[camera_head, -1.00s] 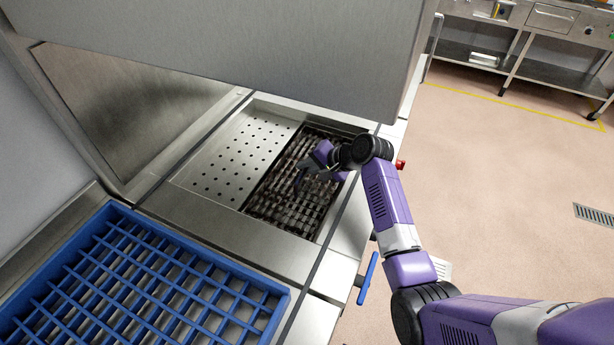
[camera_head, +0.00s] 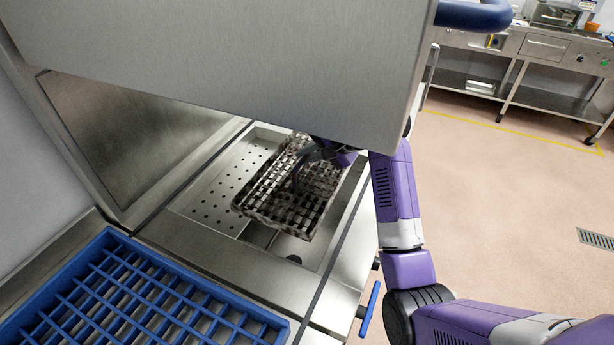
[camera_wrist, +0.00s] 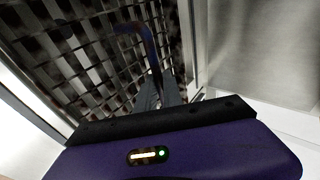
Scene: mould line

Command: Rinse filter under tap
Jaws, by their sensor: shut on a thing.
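The filter (camera_head: 305,205) is a dark, stained metal mesh basket or grid. It hangs tilted above the open recess (camera_head: 262,236) of the steel counter, partly over the perforated plate. My gripper (camera_head: 322,155) is at the filter's far part, under the raised steel hood. In the wrist view my gripper (camera_wrist: 160,88) is shut on the blue handle (camera_wrist: 135,27) of the filter (camera_wrist: 85,60), whose mesh fills the upper left. The hood hides part of my wrist in the head view. No tap can be made out.
The big steel hood (camera_head: 230,65) hangs over the back of the counter, close to my arm. A perforated plate (camera_head: 215,180) lies left of the recess. A blue rack (camera_head: 115,290) stands front left. A blue lever (camera_head: 369,308) sticks out at the counter's front right. Floor at right is clear.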

